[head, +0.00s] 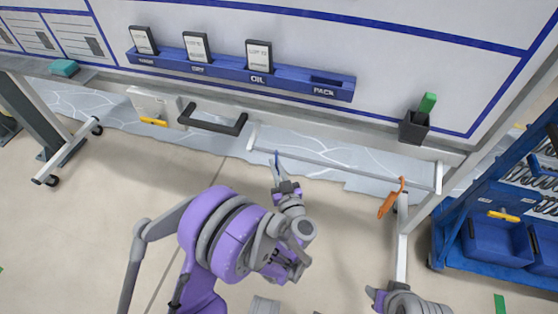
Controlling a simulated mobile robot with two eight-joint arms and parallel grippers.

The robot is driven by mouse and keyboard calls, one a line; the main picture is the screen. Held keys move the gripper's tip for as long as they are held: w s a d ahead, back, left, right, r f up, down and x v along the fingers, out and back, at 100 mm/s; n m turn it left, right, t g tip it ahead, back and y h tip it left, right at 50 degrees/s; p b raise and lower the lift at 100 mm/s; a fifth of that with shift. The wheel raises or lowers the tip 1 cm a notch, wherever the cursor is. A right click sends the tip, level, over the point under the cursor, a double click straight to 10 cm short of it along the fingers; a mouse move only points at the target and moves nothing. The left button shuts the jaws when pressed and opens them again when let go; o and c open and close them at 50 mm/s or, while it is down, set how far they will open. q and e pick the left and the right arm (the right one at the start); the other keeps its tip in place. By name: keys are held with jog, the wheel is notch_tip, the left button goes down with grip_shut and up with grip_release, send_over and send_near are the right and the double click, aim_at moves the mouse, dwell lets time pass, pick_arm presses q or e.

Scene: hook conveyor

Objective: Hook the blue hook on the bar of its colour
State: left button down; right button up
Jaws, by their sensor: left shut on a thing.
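A pale bar (340,168) runs between two end posts in front of the whiteboard. My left gripper (279,170) points away from me toward the bar's left part. It is shut on the blue hook (276,156), whose small blue tip shows at the bar. I cannot tell whether the hook is over the bar or only in front of it; the fingers hide its lower part. An orange hook (389,204) is at the bar's right part and seems to hang from it. My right gripper (374,296) is low at the bottom right, partly out of frame, its jaws unclear.
A whiteboard with a blue card rack (240,76) stands behind. A black handle (212,119) juts out left of the bar. A black cup (413,127) with a green marker is on the right. A blue cart with bins (494,240) stands at the right edge.

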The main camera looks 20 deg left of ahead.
pick_arm(q)
jog(key=s+b, duration=0.2)
jog(key=s, duration=0.8)
jog(key=shift+s+a+b, duration=0.25)
jog(key=shift+b, duration=0.15)
dwell(0.7)
jog(key=shift+d, duration=0.1)
dwell(0.6)
